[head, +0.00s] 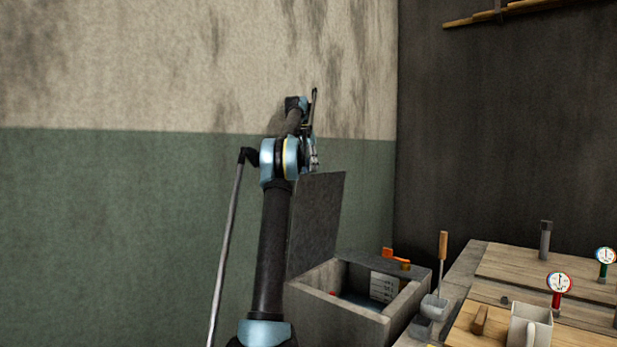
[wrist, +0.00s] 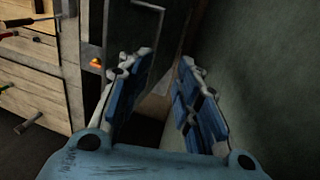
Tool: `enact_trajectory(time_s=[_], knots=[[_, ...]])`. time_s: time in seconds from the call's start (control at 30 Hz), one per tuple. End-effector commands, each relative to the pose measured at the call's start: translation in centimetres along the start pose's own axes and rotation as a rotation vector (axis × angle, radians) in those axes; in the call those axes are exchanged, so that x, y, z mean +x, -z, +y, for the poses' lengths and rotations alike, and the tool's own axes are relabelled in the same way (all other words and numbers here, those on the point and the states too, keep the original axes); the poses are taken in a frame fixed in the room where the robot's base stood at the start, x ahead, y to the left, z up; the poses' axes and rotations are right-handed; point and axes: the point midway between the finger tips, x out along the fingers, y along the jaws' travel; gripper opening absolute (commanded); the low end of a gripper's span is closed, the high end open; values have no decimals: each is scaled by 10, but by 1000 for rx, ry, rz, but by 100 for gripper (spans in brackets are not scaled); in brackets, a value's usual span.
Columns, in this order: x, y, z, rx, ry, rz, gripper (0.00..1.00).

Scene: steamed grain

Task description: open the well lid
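The well is a grey stone box (head: 337,312) right of my arm in the head view. Its dark lid (head: 322,215) stands steeply raised at the left side of the box, so the opening shows, with a white marked plate (head: 384,287) inside. My gripper (head: 313,152) is above the lid's top edge and partly hidden by my wrist. In the wrist view my gripper (wrist: 167,68) is open, its two blue-padded fingers apart with nothing held between them. I cannot tell whether a finger touches the lid.
An orange-handled piece (head: 396,257) sits on the box's back right rim. A green and cream wall (head: 120,220) is close behind my arm.

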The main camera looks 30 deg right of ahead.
Motion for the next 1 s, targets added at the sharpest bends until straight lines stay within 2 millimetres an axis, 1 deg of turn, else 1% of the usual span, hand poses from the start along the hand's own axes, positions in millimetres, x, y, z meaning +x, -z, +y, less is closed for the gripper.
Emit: enact_trajectory(time_s=[0.1, 0.3, 1.0], knots=[[-8, 0, 0, 0, 0, 0, 30], [-14, 0, 0, 0, 0, 0, 30], [-15, -1, 0, 0, -1, 0, 30]])
